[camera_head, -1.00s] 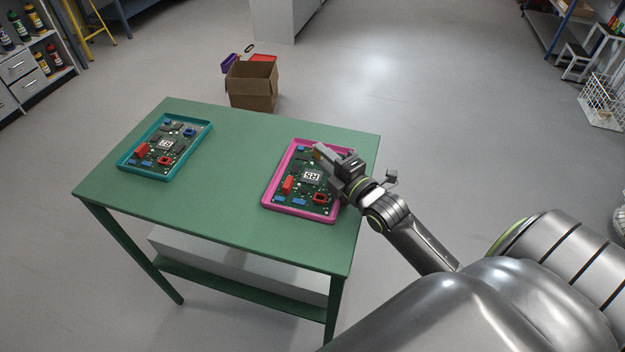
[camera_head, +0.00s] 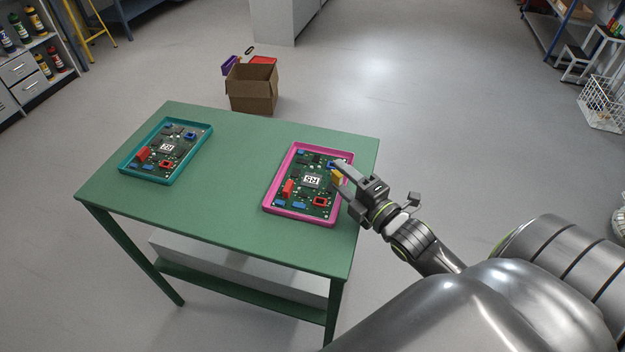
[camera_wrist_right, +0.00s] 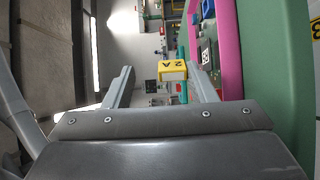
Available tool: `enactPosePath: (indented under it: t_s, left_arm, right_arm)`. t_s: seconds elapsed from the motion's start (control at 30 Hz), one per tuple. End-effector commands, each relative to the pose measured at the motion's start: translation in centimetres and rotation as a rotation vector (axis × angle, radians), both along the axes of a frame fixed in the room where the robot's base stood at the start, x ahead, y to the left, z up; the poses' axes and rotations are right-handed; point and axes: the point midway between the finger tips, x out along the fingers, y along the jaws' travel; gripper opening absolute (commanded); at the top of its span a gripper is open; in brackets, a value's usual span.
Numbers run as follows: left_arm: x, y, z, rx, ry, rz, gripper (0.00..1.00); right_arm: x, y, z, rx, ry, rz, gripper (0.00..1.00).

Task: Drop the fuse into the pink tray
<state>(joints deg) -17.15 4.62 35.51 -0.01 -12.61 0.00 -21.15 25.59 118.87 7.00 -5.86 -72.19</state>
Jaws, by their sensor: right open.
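The fuse is a small yellow block marked 2A (camera_wrist_right: 172,70). My right gripper (camera_head: 344,178) is open at the tray's right rim. In the right wrist view the fuse lies between the spread fingers (camera_wrist_right: 160,84), nearer the right one; I cannot tell whether it touches a finger or rests on anything. The pink tray (camera_wrist_right: 229,50) holds a green circuit board (camera_head: 310,182). My left gripper is not in view.
A teal tray (camera_head: 137,174) with a similar board stands on the left of the green table (camera_head: 228,190). The table between the trays is clear. A cardboard box (camera_head: 252,90) stands on the floor behind the table.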

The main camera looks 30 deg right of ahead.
Motion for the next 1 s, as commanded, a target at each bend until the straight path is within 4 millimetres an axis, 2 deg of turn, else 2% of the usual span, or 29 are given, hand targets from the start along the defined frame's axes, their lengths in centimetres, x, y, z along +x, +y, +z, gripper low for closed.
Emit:
enactPosePath:
  t_s: [0.03,0.1,0.3,0.43,0.5,0.7,1.0]
  left_arm:
    - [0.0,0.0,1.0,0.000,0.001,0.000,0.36]
    - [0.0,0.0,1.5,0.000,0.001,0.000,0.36]
    - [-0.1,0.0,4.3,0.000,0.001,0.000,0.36]
    - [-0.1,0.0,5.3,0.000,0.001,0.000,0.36]
    - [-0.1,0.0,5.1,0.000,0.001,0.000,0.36]
    - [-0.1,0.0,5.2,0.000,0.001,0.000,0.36]
    - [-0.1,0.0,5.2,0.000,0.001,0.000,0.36]
  right_arm:
    - [-1.1,-0.2,0.3,0.000,0.007,-0.003,0.51]
    - [-2.5,-0.2,0.3,-0.001,0.007,0.000,0.51]
    - [-5.5,-0.5,0.6,0.002,0.007,-0.002,0.51]
    - [-8.0,-0.8,0.4,0.001,0.007,-0.002,0.51]
    - [-9.0,-0.8,0.0,0.001,0.006,-0.001,0.51]
    - [-10.5,-1.0,0.0,0.001,0.001,0.000,0.51]
    - [-10.8,-1.0,0.0,0.001,0.001,0.000,0.51]
